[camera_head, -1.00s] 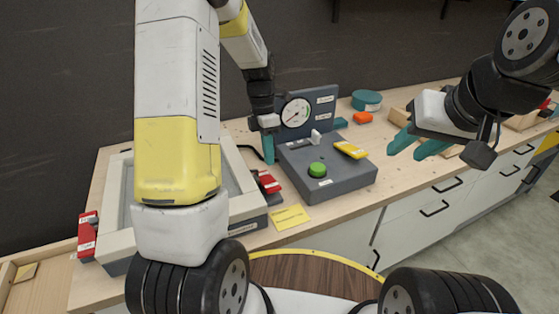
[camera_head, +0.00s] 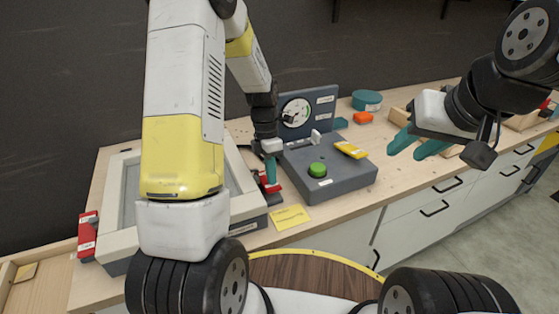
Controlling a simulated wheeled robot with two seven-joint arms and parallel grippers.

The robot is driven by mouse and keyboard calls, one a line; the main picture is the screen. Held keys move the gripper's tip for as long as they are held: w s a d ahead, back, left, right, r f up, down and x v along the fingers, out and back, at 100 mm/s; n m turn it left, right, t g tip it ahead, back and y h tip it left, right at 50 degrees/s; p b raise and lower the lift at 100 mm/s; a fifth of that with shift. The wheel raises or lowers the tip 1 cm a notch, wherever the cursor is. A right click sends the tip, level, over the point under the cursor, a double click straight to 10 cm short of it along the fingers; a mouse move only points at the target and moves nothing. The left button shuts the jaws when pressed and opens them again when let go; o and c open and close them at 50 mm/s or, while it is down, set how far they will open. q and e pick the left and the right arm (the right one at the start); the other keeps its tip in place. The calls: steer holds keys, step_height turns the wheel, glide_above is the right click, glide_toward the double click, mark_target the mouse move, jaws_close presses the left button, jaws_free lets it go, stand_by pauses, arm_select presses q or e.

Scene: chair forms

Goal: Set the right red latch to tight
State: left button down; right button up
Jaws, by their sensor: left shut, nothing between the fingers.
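The right red latch (camera_head: 263,180) sits on the right side of a pale-framed grey box (camera_head: 240,205). My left gripper (camera_head: 271,172) is shut, its teal fingers pointing down at the latch and covering part of it. I cannot tell whether they touch it, and the latch's exact setting is hidden. A second red latch (camera_head: 88,236) with a white label is on the box's left side. My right gripper (camera_head: 417,147) is open and empty, its teal fingers apart above the bench to the right.
A grey console (camera_head: 340,183) with a green button (camera_head: 317,170) and yellow switch (camera_head: 350,149) stands just right of my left gripper. Behind it is a dial panel (camera_head: 323,101). A yellow note (camera_head: 289,217) lies in front. A teal round container (camera_head: 366,100) stands behind.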

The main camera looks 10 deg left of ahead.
mark_target(274, 187)
arm_select(q)
steer(key=shift+s+d+t+y, duration=0.15)
steer(key=shift+t+y, duration=0.15)
steer(key=shift+s+f, duration=0.1)
steer(key=shift+s, duration=0.05)
steer(key=shift+s+d+f+t+y, duration=0.15)
steer(key=shift+s+d+t+y, duration=0.15)
steer(key=shift+t+y, duration=0.35)
steer(key=shift+s+d+f, duration=0.2)
steer(key=shift+s+f, duration=0.2)
steer(key=shift+f, duration=0.1)
steer(key=shift+s+d+f, duration=0.1)
steer(key=shift+s+f, duration=0.05)
steer(key=shift+s, duration=0.05)
